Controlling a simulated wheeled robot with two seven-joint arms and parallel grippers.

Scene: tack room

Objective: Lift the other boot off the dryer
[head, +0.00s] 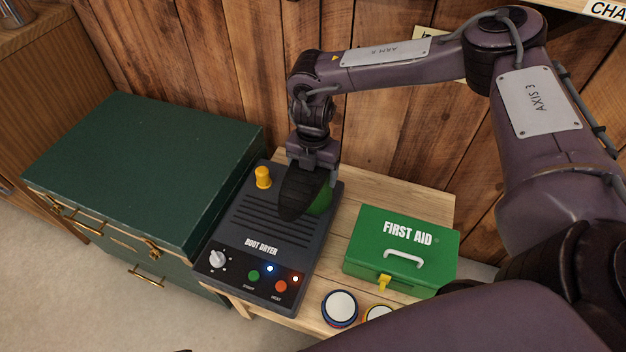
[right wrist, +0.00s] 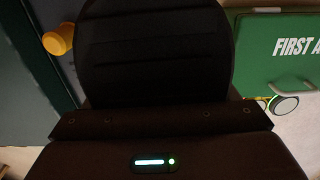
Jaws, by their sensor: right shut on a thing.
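The boot dryer (head: 252,226) is a dark grey box with a ribbed top, a front control panel and one bare yellow post (head: 263,177), which also shows in the right wrist view (right wrist: 58,39). My right gripper (head: 304,204) comes down over the dryer's right half and is shut on the green boot (head: 321,201). Only a rounded green patch of the boot shows beside the broad black finger. In the right wrist view that finger (right wrist: 155,50) hides the boot. Whether the boot touches the dryer cannot be told. My left gripper is out of view.
The dryer stands on a light wooden bench (head: 384,189). A green first aid box (head: 402,245) is close on its right, with round tins (head: 340,307) in front. A dark green trunk (head: 140,165) stands on the left. A plank wall (head: 220,70) rises behind.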

